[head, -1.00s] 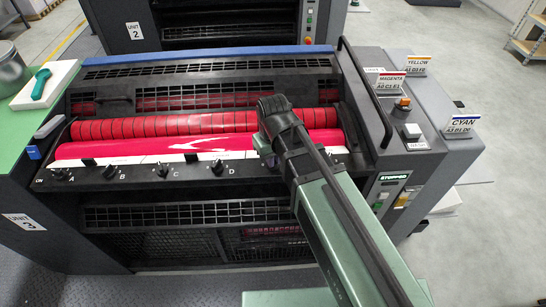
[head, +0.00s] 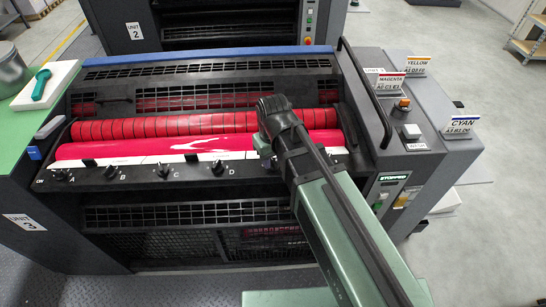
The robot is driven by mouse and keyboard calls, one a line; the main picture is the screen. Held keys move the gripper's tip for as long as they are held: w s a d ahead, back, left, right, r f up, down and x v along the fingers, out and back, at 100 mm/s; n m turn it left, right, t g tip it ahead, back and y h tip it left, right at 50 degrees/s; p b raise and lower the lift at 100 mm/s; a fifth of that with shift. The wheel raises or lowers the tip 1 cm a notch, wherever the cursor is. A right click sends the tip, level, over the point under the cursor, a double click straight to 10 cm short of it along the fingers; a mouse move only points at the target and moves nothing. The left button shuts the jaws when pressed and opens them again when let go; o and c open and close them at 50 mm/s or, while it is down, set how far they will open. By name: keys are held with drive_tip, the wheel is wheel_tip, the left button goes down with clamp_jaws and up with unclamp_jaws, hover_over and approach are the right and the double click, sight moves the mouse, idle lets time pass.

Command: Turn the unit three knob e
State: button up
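Unit three is the press in front of me, marked by a "UNIT 3" plate (head: 24,222) at its left. A row of black knobs lies along its front ledge: knob A (head: 61,175), knob B (head: 110,172), knob C (head: 163,170) and knob D (head: 217,167). Knob E is not visible; my arm covers the ledge to the right of D. My gripper (head: 265,150) is at the far end of my arm, over the ledge and pink roller, right of knob D. Its fingers are mostly hidden, so its opening and any contact cannot be told.
A red roller (head: 160,126) and a glossy pink roller (head: 130,149) lie behind the knobs. A black handrail (head: 364,95) and a control console (head: 415,115) with sign cards stand at the right. A green-handled tool (head: 41,84) lies on a white pad at the left.

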sight(273, 161)
wheel_tip(273, 161, up, 10)
drive_tip(key=p, duration=1)
drive_tip(key=shift+r, duration=0.25)
drive_tip(key=s+d+f+m+b, duration=0.2)
drive_tip(key=d+f+b, duration=0.1)
drive_tip(key=d, duration=0.4)
drive_tip(key=s+d+f+m+b, duration=0.2)
drive_tip(key=d+f+m+b, duration=0.1)
drive_tip(key=d, duration=0.4)
drive_tip(key=shift+s+d+f+b, duration=0.4)
drive_tip(key=shift+f+b, duration=0.05)
drive_tip(key=shift+b, duration=0.05)
